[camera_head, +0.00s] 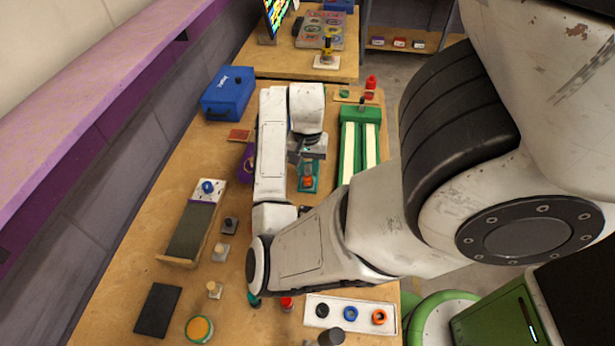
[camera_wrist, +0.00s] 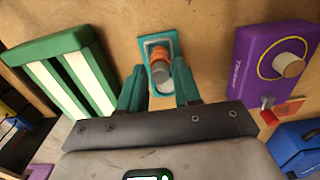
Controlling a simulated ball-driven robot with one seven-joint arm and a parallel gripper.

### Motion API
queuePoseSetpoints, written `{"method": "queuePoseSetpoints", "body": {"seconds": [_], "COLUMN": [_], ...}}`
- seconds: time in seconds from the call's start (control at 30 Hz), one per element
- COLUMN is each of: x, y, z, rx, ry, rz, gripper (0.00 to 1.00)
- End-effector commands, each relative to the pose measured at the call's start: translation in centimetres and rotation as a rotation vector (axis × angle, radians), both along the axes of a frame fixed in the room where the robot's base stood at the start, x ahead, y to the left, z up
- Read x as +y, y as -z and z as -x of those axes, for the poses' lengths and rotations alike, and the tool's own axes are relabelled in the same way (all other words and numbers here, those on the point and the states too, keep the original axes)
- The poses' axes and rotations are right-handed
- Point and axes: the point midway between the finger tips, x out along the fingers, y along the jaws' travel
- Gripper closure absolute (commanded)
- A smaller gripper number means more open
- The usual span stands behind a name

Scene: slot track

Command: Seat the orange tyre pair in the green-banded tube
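An orange ringed piece (camera_wrist: 160,53), likely the tyre pair, sits in a small teal-rimmed holder (camera_wrist: 146,44) with a grey cylindrical part below it. In the head view the orange piece (camera_head: 308,180) is in the teal holder (camera_head: 306,189) under my gripper (camera_head: 306,160). In the wrist view my gripper (camera_wrist: 158,80) is open, its two teal fingers on either side of the grey part and just nearer than the orange piece. I see no contact.
A green block with two pale strips (camera_head: 360,150) stands right of the holder. A purple device (camera_wrist: 275,62) with a knob is on its other side. A white tray (camera_head: 340,300) holds black, blue and orange rings. A blue box (camera_head: 228,93) sits at the back left.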

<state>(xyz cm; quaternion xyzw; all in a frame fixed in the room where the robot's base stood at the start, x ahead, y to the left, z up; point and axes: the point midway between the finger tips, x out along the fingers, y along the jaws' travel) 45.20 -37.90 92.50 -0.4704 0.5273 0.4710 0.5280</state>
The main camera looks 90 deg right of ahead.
Motion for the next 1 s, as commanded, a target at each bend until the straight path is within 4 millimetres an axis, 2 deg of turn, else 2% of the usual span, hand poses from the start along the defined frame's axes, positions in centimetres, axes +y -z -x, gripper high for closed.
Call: {"method": "queuePoseSetpoints", "body": {"seconds": [0.03, 0.33, 0.77, 0.87, 1.0], "x": [0.0, 0.0, -0.1, -0.1, -0.1], "y": [0.0, 0.0, -0.4, -1.2, -4.1], "z": [0.0, 0.0, 0.0, 0.0, 0.0], "rx": [0.000, 0.000, 0.000, -0.001, -0.006], "ry": [0.000, 0.000, 0.000, 0.001, 0.004], "rz": [0.000, 0.000, 0.002, 0.003, 0.003], "gripper": [0.73, 1.00, 1.00, 1.00, 1.00]}}
